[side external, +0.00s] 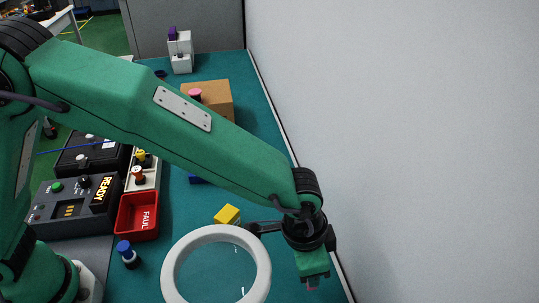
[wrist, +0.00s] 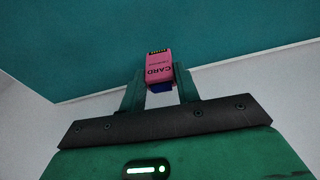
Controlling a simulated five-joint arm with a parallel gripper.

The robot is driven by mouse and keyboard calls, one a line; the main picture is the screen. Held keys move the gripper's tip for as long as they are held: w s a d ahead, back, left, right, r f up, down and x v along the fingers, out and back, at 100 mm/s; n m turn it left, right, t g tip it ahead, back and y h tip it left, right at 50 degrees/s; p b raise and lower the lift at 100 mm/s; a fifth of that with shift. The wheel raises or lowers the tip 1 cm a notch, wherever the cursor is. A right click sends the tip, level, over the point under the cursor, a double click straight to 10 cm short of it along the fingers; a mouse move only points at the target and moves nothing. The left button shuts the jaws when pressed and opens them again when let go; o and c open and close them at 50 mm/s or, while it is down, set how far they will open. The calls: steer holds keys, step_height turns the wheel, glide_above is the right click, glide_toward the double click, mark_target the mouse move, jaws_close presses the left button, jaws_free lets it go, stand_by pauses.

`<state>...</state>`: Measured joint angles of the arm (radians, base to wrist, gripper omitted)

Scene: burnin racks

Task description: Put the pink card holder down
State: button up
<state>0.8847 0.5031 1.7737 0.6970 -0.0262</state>
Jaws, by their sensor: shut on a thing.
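The pink card holder (wrist: 158,68), labelled CARD, is held between the two green fingers of my gripper (wrist: 159,84) in the wrist view. A dark blue part shows under it between the fingers. In the side external view my gripper (side external: 313,276) points down at the lower right, close to the wall. Only a small pink bit of the holder (side external: 311,289) shows below the fingers there. The teal bench top lies beyond the holder in the wrist view; I cannot tell whether the holder touches it.
A white ring (side external: 168,266) stands left of my gripper, with a yellow block (side external: 227,214) behind it. A red FAUL tray (side external: 138,214), a blue-topped peg (side external: 128,254) and a READY box (side external: 70,208) are further left. A cardboard box (side external: 217,96) stands farther back. The wall (side external: 420,150) borders the bench.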

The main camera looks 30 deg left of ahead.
steer(key=shift+f, duration=0.1)
steer(key=shift+f, duration=1.75)
steer(key=shift+f, duration=0.15)
steer(key=o, duration=1)
step_height(320, 180, up, 12)
steer(key=s+a, duration=0.1)
steer(key=shift+s+a, duration=0.15)
steer(key=shift+a, duration=0.1)
